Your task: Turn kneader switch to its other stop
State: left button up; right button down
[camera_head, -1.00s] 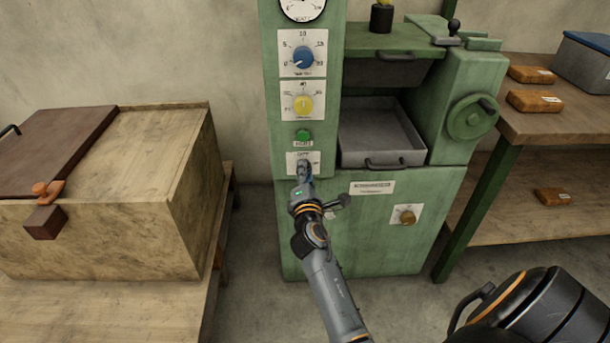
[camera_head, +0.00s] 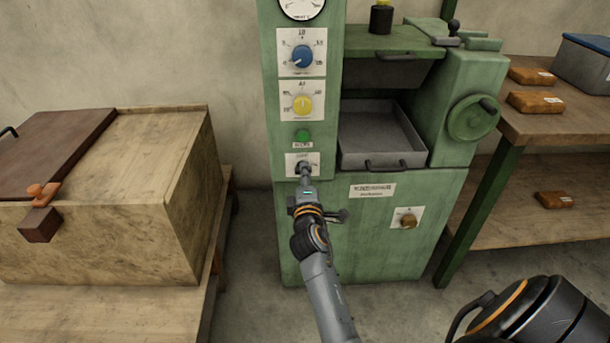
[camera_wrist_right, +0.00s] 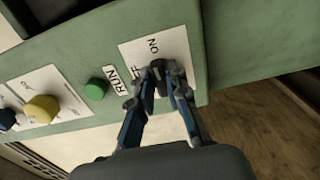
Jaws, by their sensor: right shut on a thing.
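The kneader switch (camera_wrist_right: 158,72) is a small dark knob on a white plate (camera_head: 291,168) low on the green machine's control column. In the right wrist view the plate reads ON, and a second label is partly covered by a finger. My right gripper (camera_head: 304,168) reaches up to the plate. In the right wrist view the right gripper (camera_wrist_right: 160,84) has its fingertips on both sides of the knob, shut on it. The fingers hide much of the knob, so its exact pointing is hard to tell. My left gripper is not in view.
Above the switch are a green button (camera_head: 302,136), a yellow dial (camera_head: 303,104) and a blue dial (camera_head: 302,57). A grey tray (camera_head: 372,157) sits in the machine to the right. A wooden chest (camera_head: 120,220) stands left, a shelf table (camera_head: 560,127) right.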

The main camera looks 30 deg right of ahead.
dwell(0.3)
jog(key=c, duration=1.3)
grip_release()
